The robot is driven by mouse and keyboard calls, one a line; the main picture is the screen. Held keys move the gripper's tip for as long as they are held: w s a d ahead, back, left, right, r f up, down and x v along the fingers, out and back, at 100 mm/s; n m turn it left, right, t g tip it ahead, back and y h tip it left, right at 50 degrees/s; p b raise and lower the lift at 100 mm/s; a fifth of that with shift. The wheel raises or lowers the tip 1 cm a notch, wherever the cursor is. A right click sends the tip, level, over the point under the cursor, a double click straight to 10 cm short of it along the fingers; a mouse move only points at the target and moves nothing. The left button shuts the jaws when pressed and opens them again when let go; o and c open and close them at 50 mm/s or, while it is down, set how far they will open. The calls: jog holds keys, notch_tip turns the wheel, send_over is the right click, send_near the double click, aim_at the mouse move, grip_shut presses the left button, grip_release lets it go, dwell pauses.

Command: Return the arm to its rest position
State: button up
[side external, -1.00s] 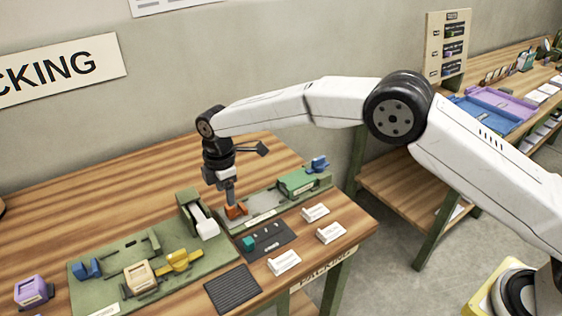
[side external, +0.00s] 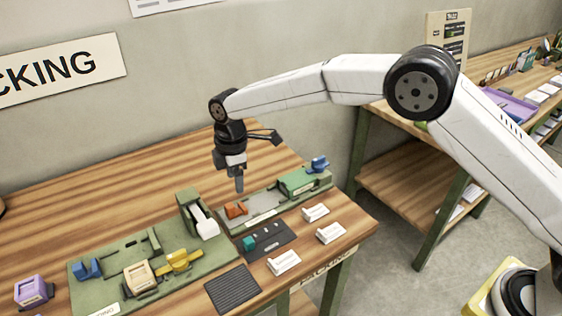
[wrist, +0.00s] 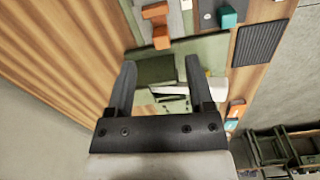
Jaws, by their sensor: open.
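My gripper (side external: 239,184) hangs from my arm above the packing table (side external: 60,210), pointing down. In the wrist view my gripper (wrist: 158,78) shows two dark fingers spread apart with nothing held between them. An orange block (side external: 236,209) sits below it on a green fixture plate (side external: 228,224), with clear air between the gripper and the block. The orange block also shows in the wrist view (wrist: 160,38), beyond the fingertips.
A green stand with a white roll (side external: 204,221) is left of the orange block. A green board with a yellow part (side external: 180,260) lies further left. White holders (side external: 284,262) and a dark ribbed mat (side external: 232,289) are in front. A second table (side external: 420,165) stands right.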

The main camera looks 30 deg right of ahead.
jog(key=s+d+r+m+t, duration=0.25)
jog(key=s+d+m, duration=0.95)
jog(key=s+d, duration=0.6)
jog(key=s+d+f+m, duration=0.1)
jog(key=s+d+m, duration=0.3)
jog(key=s, duration=0.5)
jog(key=shift+d+f, duration=0.2)
jog(key=shift+d, duration=0.55)
